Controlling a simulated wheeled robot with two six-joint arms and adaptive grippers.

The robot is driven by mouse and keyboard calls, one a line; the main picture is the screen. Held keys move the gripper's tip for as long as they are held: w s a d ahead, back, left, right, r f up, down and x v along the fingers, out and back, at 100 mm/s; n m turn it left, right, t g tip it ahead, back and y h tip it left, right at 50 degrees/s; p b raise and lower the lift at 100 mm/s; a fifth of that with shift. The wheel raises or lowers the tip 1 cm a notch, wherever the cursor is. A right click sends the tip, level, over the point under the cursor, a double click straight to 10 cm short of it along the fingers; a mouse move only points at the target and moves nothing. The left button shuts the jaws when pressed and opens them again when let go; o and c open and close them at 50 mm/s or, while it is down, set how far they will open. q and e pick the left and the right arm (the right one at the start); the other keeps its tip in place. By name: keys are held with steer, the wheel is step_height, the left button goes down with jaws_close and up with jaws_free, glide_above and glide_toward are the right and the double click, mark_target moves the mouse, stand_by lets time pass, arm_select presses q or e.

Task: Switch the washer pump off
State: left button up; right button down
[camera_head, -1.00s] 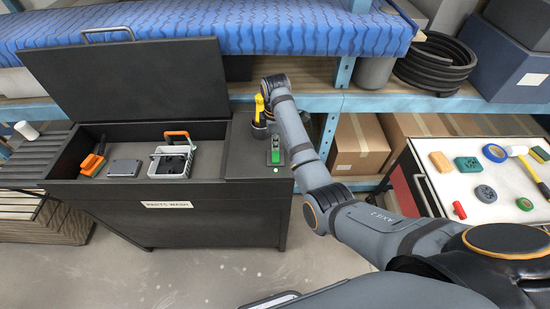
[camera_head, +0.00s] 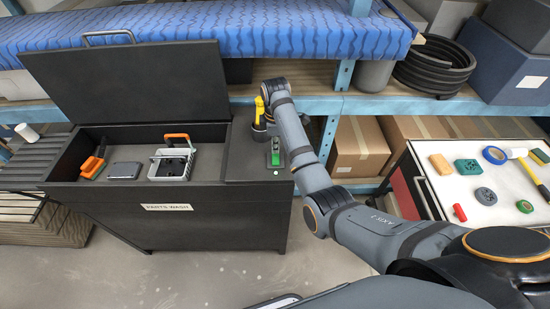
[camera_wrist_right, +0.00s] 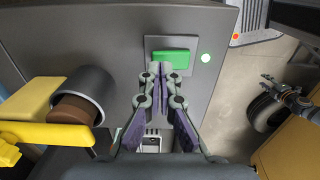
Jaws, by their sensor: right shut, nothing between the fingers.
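The parts washer (camera_head: 222,215) is a dark cabinet with its lid raised. The switch also shows small in the head view (camera_head: 276,159). My right gripper (camera_wrist_right: 160,72) is shut and empty, its fingertips close to the switch's near edge; I cannot tell whether they touch it. The tips cover a little of the switch and plate. My left gripper is not in view.
A holder (camera_wrist_right: 82,88) with a yellow-handled tool (camera_wrist_right: 35,105) stands left of my right gripper. The washer basin holds a white basket (camera_head: 172,163) and an orange-handled tool (camera_head: 93,165). A cart (camera_head: 470,205) with several small items stands to the right.

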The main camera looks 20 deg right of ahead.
mark_target(276, 155)
steer(key=shift+f, duration=1.05)
stand_by(0.6)
step_height(276, 155, up, 7)
steer(key=p, duration=0.8)
steer(key=shift+r+p, duration=0.1)
steer(key=shift+p, duration=0.25)
steer(key=shift+f, duration=0.2)
